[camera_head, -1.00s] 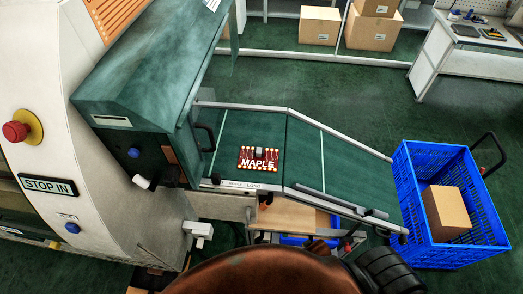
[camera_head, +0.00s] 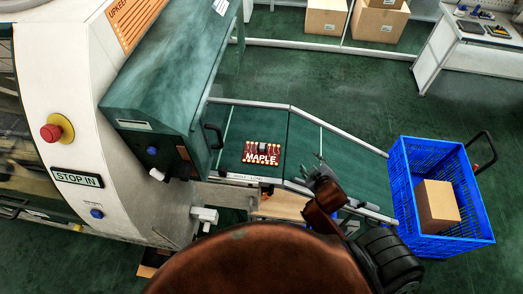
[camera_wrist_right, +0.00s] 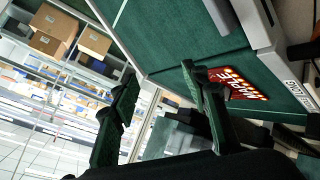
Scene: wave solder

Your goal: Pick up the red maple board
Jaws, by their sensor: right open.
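The red maple board (camera_head: 262,154), a small red panel with white MAPLE lettering, lies on the green conveyor (camera_head: 300,143) near the machine's outlet. It also shows in the right wrist view (camera_wrist_right: 243,88), partly behind a finger. My right gripper (camera_head: 316,168) is over the conveyor's right part, to the right of the board and apart from it. In the right wrist view its two fingers (camera_wrist_right: 160,85) are spread with nothing between them. My left gripper is not in view.
The machine (camera_head: 150,100) with its green hood stands left of the board. A blue crate (camera_head: 405,190) holding a cardboard box (camera_head: 437,205) stands at the conveyor's lower right end. Metal rails (camera_head: 340,130) edge the conveyor.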

